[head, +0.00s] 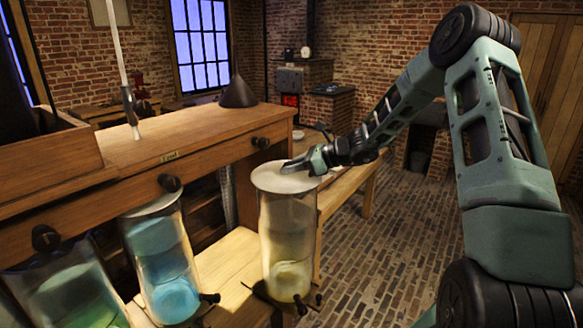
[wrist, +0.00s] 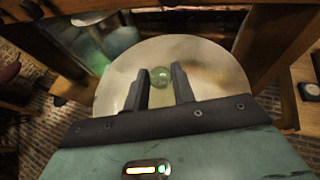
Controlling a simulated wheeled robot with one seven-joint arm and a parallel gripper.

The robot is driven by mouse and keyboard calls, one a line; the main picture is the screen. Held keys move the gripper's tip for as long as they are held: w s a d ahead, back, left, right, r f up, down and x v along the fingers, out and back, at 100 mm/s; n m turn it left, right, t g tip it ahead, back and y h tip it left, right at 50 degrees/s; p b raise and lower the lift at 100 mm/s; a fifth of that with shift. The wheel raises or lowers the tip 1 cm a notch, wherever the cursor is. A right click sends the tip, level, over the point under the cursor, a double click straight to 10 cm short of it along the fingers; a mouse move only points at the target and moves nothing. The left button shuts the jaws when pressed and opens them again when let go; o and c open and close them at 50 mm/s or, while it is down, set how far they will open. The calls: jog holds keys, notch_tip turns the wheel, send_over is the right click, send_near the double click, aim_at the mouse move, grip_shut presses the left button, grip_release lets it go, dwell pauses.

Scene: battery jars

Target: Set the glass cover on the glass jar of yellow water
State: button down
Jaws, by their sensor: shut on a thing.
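The glass jar of yellow water (head: 288,245) stands upright on the wooden shelf in the head view. The round, pale glass cover (head: 272,180) is level over its mouth; I cannot tell whether it touches the rim. My gripper (head: 296,165) reaches in from the right above the cover. In the wrist view the cover (wrist: 205,70) fills the middle, with its greenish glass knob (wrist: 160,77) between the two dark fingers of my gripper (wrist: 161,82). The gripper is shut on the knob. The jar below is mostly hidden by the cover in the wrist view.
A covered jar of blue water (head: 163,260) and a jar of green water (head: 75,298) stand to the left. A wooden bench with drawers (head: 185,150) rises behind them, bearing a dark cone (head: 238,95). The brick floor (head: 400,235) at the right is open.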

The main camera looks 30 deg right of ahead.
jog(key=shift+f+b, duration=0.3)
jog(key=shift+f, duration=0.1)
jog(key=c, duration=1.5)
grip_release()
jog(key=shift+o, duration=0.2)
jog(key=shift+s+d, duration=0.1)
jog(key=shift+s+d+r+p, duration=0.35)
jog(key=shift+s+d+p, duration=0.05)
jog(key=p+v, duration=0.4)
jog(key=v, duration=0.5)
jog(key=shift+s+d, duration=0.15)
jog(key=shift+s, duration=0.1)
